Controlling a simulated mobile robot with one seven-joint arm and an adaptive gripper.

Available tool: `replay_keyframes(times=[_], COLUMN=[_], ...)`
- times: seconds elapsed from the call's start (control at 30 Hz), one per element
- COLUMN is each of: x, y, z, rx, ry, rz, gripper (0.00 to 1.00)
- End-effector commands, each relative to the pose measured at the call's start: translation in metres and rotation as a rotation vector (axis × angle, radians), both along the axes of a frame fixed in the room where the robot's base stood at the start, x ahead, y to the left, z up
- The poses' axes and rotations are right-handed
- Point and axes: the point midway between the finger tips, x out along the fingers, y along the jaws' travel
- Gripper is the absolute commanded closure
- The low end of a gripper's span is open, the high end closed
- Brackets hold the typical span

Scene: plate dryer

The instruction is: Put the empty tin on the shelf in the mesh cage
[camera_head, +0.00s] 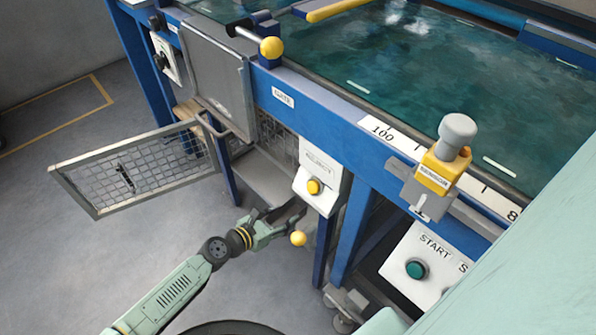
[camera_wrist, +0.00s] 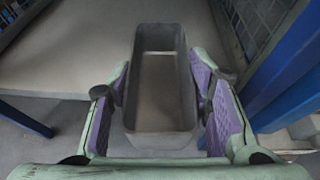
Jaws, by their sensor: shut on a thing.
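The empty tin (camera_wrist: 160,140) is a grey, open-topped rectangular box in the wrist view, with nothing visible inside. My gripper (camera_wrist: 163,85) is shut on it, with purple pads along both long sides. In the head view my gripper (camera_head: 276,222) is in front of the cage opening, below the yellow button panel; the tin is hard to make out there. The mesh cage's door (camera_head: 135,168) stands swung open to the left. The shelf (camera_head: 262,182) is a flat grey surface inside the opening; it also shows beyond the tin in the wrist view (camera_wrist: 75,60).
A yellow ball knob (camera_head: 298,239) is close to my gripper's right side. The panel with a yellow button (camera_head: 314,187) and a blue leg (camera_head: 325,245) border the opening on the right. Mesh (camera_wrist: 260,25) and a blue post (camera_wrist: 288,75) rise right of the tin.

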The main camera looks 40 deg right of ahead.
Motion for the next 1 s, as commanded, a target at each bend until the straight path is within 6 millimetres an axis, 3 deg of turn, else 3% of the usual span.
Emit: replay_keyframes(times=[0.2,0.7,0.87,1.0], x=[0.004,0.112,0.13,0.132], y=[-0.014,-0.077,-0.085,-0.087], z=[-0.005,-0.018,-0.018,-0.024], rx=[0.0,-0.001,-0.001,-0.002], ry=[-0.003,0.0,-0.001,0.002], rz=[-0.056,-0.054,-0.052,-0.052], gripper=[0.87,0.87,0.87,0.87])
